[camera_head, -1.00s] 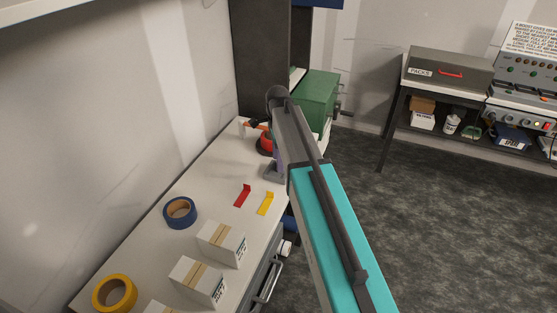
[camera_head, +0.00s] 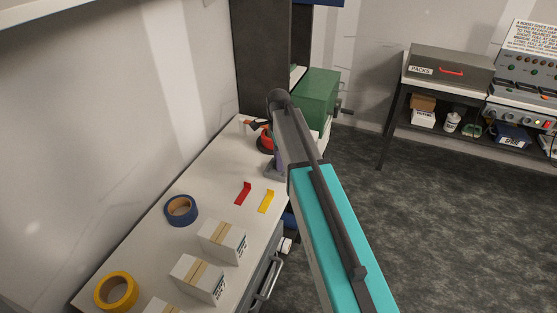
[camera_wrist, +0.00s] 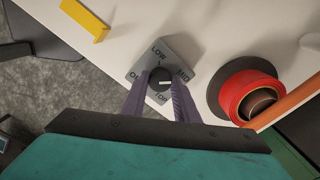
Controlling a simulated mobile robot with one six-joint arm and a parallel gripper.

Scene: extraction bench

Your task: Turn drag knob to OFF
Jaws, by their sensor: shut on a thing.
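The drag knob (camera_wrist: 158,75) is a small black round knob on a grey square plate (camera_wrist: 184,48) in the wrist view. The plate has LOW at the top, MID at the right and OFF at the left; the lower label is partly covered. A white mark on the knob lies roughly sideways, toward the right half; its exact setting is hard to tell. My gripper (camera_wrist: 160,87) has its two purple fingers on either side of the knob, shut on it. In the head view the plate (camera_head: 271,172) shows only partly, and my arm hides the knob.
A red spool (camera_wrist: 236,94) stands just right of the plate, near an orange bar (camera_wrist: 290,104). Red (camera_head: 243,192) and yellow (camera_head: 266,201) brackets, blue tape (camera_head: 180,210) and white boxes (camera_head: 222,240) lie along the bench. A green box (camera_head: 317,95) stands behind.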

